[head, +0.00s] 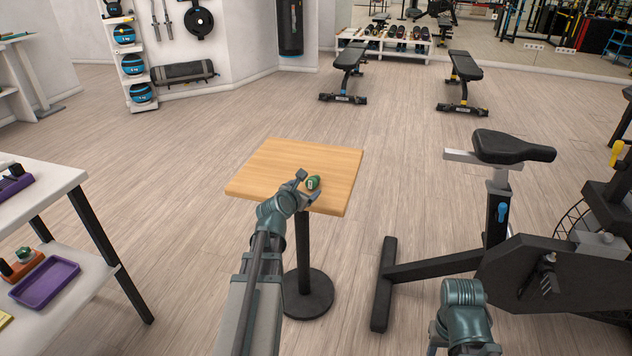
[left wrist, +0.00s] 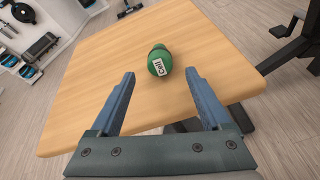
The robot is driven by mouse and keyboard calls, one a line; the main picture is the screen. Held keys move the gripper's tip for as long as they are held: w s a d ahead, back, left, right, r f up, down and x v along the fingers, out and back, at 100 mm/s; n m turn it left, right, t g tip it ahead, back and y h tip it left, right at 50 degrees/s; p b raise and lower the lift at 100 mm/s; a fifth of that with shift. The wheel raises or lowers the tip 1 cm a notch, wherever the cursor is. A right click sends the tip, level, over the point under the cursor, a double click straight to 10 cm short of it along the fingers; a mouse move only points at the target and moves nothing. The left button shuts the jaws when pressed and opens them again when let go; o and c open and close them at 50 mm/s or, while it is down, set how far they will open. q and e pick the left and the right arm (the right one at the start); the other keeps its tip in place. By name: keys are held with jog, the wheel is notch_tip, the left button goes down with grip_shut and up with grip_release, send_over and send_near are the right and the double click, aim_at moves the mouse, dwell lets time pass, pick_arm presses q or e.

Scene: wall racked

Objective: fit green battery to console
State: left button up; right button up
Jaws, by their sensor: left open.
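The green battery (head: 313,183), a small rounded green thing with a white label, lies on a square wooden table top (head: 290,165). In the left wrist view the battery (left wrist: 160,62) sits just beyond the fingertips, roughly centred between them. My left gripper (left wrist: 160,80) is open and empty, its fingers reaching over the table. In the head view the left gripper (head: 307,187) hides part of the table near the battery. I cannot make out a console for certain. My right gripper is not in view; only part of the right arm shows at the bottom right.
An exercise bike with a black seat (head: 512,146) stands right of the table. At the left, a white two-level rack (head: 62,180) carries a purple tray (head: 45,282) and an orange item with a green part (head: 22,264). Floor between rack and table is clear.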

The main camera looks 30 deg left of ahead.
aim_at(311, 183)
pick_arm(q)
jog(key=x, duration=0.2)
jog(key=b+x, duration=0.1)
jog(key=x, duration=0.1)
jog(key=shift+w+r, duration=0.1)
jog(key=shift+w, duration=0.35)
jog(key=shift+s+r, duration=0.1)
jog(key=shift+c, duration=0.4)
grip_shut()
